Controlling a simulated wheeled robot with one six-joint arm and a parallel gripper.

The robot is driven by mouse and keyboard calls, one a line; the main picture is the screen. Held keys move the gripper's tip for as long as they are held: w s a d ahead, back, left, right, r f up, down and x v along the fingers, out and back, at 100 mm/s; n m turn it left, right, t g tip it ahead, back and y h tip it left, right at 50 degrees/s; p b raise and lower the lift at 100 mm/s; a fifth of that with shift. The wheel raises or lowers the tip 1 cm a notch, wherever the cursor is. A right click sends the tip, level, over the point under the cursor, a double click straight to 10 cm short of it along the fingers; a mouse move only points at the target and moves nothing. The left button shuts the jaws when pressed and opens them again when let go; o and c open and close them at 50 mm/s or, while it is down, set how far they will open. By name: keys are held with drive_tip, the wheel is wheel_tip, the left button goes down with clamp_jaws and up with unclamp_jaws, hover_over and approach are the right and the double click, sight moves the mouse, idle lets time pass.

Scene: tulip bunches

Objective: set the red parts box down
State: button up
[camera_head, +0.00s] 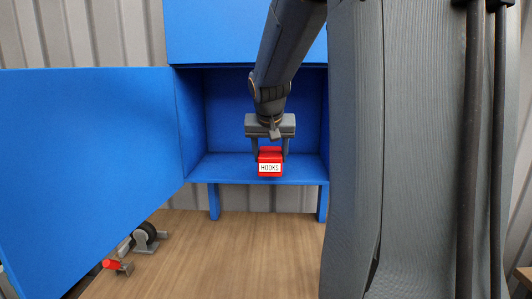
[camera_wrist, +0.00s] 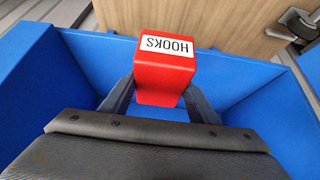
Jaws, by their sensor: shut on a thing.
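The red parts box (camera_head: 270,153) has a white label reading HOOKS on its front. My gripper (camera_head: 270,150) is shut on the box, one finger on each side. In the head view it is at the front of an open blue cabinet, above or at the cabinet floor (camera_head: 225,168); I cannot tell whether it touches the floor. In the wrist view the red box (camera_wrist: 164,78) sits between the fingers (camera_wrist: 160,93), its label upside down. The underside of the box is hidden.
The blue cabinet door (camera_head: 85,160) stands open at the left. Below is a wooden bench top (camera_head: 230,250) with a grey wheeled tool (camera_head: 146,237) and a red-tipped item (camera_head: 116,265). The cabinet floor is clear on both sides of the box.

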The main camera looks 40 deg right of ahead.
drive_tip(key=w+d+p, duration=0.1)
drive_tip(key=w+d, duration=0.1)
drive_tip(key=w+d+p, duration=0.1)
drive_tip(key=w+d, duration=0.1)
drive_tip(key=w, duration=0.1)
drive_tip(key=w+d+p, duration=0.1)
drive_tip(key=w, duration=0.1)
drive_tip(key=shift+w+d, duration=0.25)
drive_tip(key=shift+d, duration=0.15)
drive_tip(key=shift+f+p, duration=0.75)
drive_tip(key=shift+f, duration=1)
drive_tip(key=shift+f, duration=0.1)
drive_tip(key=o, duration=1.3)
